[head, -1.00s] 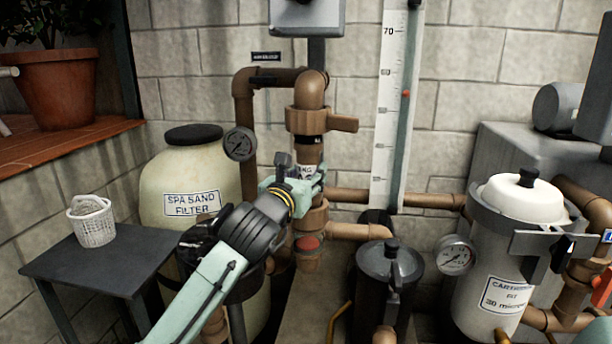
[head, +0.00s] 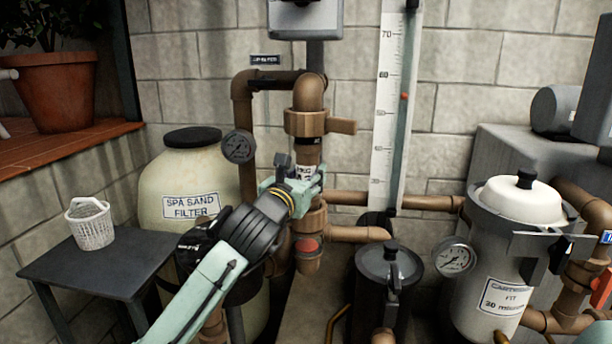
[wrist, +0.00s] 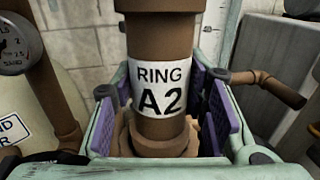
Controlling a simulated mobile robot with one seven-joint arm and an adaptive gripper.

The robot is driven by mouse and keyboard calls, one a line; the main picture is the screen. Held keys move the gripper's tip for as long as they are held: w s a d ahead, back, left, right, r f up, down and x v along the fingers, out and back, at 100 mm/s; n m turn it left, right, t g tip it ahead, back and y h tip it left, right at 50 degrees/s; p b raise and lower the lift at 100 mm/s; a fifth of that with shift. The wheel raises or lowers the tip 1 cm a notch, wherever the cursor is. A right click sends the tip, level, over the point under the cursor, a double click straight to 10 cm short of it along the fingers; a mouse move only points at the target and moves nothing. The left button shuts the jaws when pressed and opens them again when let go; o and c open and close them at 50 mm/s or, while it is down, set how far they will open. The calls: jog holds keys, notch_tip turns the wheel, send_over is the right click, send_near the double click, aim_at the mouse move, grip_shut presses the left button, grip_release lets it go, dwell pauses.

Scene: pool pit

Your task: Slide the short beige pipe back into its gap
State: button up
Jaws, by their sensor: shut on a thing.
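The short beige pipe, brownish tan here, stands upright in the vertical pipe run (head: 306,155). Its white label reads "RING A2" in the wrist view (wrist: 160,90). My gripper (head: 308,184) reaches it from the lower left and is shut on it, with a purple pad on each side of the pipe in the wrist view (wrist: 165,115). A valve with a side handle (head: 305,123) is directly above and a wider collar (head: 312,217) directly below. The pipe looks in line with both. The fingers partly hide its lower part, and I cannot tell whether its ends are fully seated.
A pressure gauge (head: 238,146) and the spa sand filter (head: 185,178) stand left of the pipe. A white scale board (head: 386,110) is behind right. A dark lidded pot (head: 389,262) and a cartridge filter (head: 510,225) stand right. A white basket (head: 91,226) sits on a dark table.

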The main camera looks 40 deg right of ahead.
jog(key=shift+w+f, duration=0.25)
